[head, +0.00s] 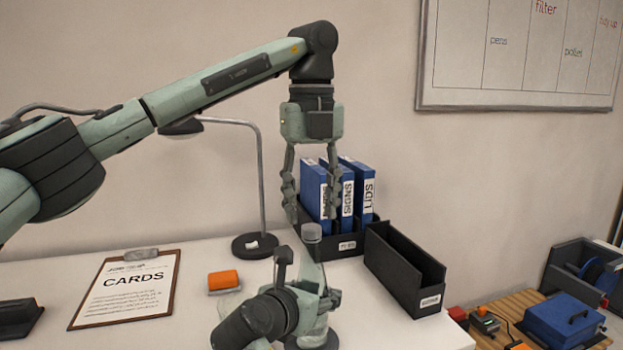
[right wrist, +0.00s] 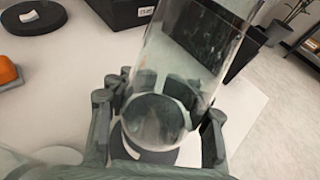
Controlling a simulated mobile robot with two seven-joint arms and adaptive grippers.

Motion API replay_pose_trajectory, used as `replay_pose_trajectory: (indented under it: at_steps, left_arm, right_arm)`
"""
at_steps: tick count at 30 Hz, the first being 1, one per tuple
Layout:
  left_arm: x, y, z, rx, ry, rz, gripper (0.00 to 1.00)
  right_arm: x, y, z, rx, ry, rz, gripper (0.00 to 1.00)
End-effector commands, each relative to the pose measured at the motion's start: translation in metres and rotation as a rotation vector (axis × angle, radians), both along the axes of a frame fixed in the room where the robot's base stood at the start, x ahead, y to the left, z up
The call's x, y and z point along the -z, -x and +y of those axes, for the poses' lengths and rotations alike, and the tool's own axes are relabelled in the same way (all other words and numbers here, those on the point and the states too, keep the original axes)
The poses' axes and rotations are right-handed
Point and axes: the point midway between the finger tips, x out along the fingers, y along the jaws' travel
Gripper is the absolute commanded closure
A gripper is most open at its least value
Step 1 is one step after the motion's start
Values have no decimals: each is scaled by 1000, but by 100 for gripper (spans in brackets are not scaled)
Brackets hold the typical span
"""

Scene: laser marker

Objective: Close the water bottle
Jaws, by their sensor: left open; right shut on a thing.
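The clear water bottle (right wrist: 192,52) stands out of my right gripper (right wrist: 160,115) in the right wrist view, with a finger on each side of its lower part. In the head view the right gripper (head: 306,285) is shut around the bottle (head: 314,258) low over the table. A grey cap-like piece (head: 312,232) shows at the bottle's top; I cannot tell how firmly it sits. My left gripper (head: 310,205) points straight down just above that piece.
Blue binders (head: 346,190) stand in a black holder behind the grippers. An empty black bin (head: 405,270) is to the right. A lamp base (head: 254,246), an orange block (head: 223,281) and a clipboard (head: 126,290) lie to the left. The table's front right is clear.

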Motion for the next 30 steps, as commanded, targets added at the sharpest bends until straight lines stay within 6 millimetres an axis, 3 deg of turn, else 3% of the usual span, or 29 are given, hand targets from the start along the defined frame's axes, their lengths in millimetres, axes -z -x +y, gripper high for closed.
replay_pose_trajectory:
  at_steps: [6, 17, 27, 30]
  left_arm:
    - [23, 0, 0, 1, -1, 0, 56]
    - [27, 0, 0, 0, 0, -1, 56]
    - [27, 0, 0, 1, 0, -1, 99]
    - [27, 0, 0, 1, 0, -1, 100]
  right_arm:
    - [0, 0, 0, 0, 0, 0, 100]
    - [0, 0, 0, 0, 0, 0, 100]
    - [0, 0, 0, 0, 0, 0, 100]
    - [0, 0, 0, 0, 0, 0, 100]
